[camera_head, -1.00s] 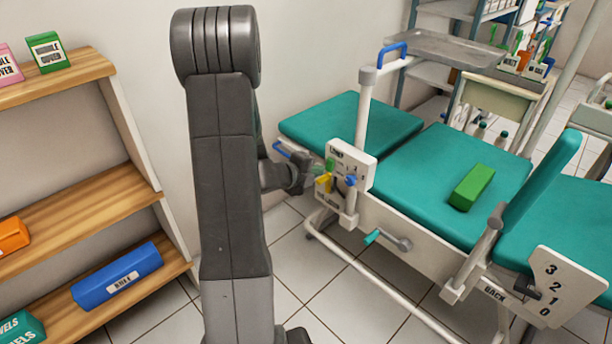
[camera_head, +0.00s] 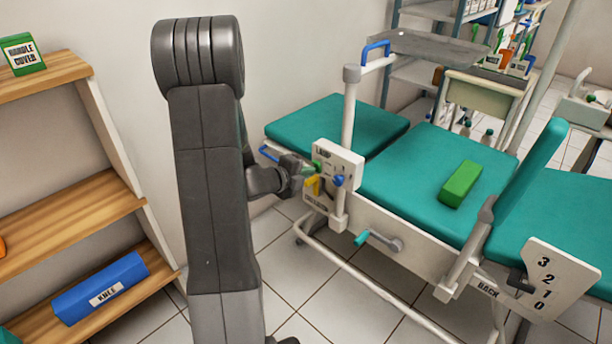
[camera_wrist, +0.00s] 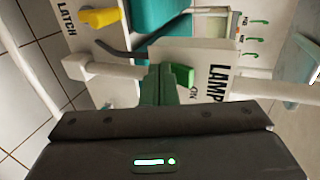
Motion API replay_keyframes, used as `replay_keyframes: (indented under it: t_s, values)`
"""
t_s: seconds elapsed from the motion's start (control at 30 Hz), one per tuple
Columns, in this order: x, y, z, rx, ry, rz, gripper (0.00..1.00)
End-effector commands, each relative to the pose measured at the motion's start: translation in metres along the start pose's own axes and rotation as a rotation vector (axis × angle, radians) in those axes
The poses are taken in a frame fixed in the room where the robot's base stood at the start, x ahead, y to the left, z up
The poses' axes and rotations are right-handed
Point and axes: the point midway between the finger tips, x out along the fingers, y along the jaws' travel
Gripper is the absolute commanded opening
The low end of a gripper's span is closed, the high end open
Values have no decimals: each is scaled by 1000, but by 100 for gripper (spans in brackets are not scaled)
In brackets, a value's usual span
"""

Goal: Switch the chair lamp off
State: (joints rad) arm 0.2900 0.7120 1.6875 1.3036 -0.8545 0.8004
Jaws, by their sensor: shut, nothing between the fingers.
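The white lamp panel (camera_head: 342,158) stands on the near side of the treatment chair. In the wrist view its face (camera_wrist: 217,62) reads LAMP, with a green switch (camera_wrist: 182,76) beside the word ON. My gripper (camera_head: 311,171) is at the panel's left edge. In the wrist view its dark green fingers (camera_wrist: 158,76) are shut and empty, close beside the green switch. I cannot tell whether they touch it. The lamp itself cannot be made out.
A yellow latch handle (camera_wrist: 100,18) and a blue knob (camera_head: 338,181) are close to the panel. A teal-handled crank (camera_head: 362,238) sticks out below. A green block (camera_head: 461,184) lies on the teal chair. A wooden shelf (camera_head: 70,210) stands at left, with tiled floor between.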

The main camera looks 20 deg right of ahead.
Motion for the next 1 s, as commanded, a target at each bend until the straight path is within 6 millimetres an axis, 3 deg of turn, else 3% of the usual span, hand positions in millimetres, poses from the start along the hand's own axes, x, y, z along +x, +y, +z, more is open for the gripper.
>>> replay_keyframes:
  t_s: [0.47, 1.0]
  values:
    - [-6, -16, 0, 1, 0, 0, 0]
    - [-6, -20, -2, 0, -1, 1, 0]
